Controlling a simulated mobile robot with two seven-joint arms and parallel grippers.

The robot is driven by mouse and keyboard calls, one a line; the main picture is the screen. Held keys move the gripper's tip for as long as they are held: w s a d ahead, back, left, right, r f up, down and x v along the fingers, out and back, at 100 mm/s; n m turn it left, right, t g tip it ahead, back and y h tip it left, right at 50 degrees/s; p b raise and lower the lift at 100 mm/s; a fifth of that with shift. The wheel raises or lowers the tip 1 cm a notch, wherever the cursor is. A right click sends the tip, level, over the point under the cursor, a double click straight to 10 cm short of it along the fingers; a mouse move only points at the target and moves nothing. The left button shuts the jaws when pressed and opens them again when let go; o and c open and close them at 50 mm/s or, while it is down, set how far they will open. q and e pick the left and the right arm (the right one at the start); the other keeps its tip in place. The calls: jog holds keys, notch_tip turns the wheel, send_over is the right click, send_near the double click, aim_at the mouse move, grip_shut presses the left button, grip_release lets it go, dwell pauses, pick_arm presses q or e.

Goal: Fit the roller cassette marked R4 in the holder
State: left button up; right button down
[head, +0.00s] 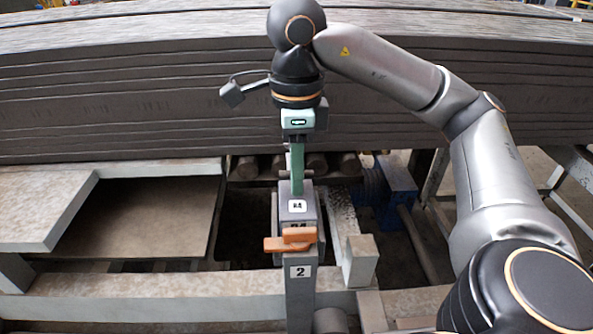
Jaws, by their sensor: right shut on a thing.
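The roller cassette marked R4 (284,212) is a grey block with a white label on its top, near the middle of the head view. My right gripper (297,187), with green fingers, comes down from above and is shut on the cassette's far top part. The holder (299,308) is a grey upright post with a white label reading 2. An orange latch (288,243) lies across the front, between the cassette and the label, and partly hides a second marking. I cannot tell how deep the cassette sits in the holder. My left gripper is not in view.
A long stack of grey-brown slabs (150,100) spans the back. Dark rollers (318,165) lie beneath it. A grey beam (358,255) and blue machinery (395,190) stand close on the right. Pale ledges (150,308) frame a dark opening on the left.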

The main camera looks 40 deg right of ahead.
jog(key=shift+f+b, duration=0.95)
jog(key=shift+f, duration=0.2)
jog(key=c, duration=0.7)
grip_release()
jog(key=shift+c, duration=0.2)
jog(key=shift+r, duration=0.1)
notch_tip(320, 180, up, 12)
jog(key=p, duration=0.7)
jog(key=shift+d+r, duration=0.1)
jog(key=shift+r, duration=0.15)
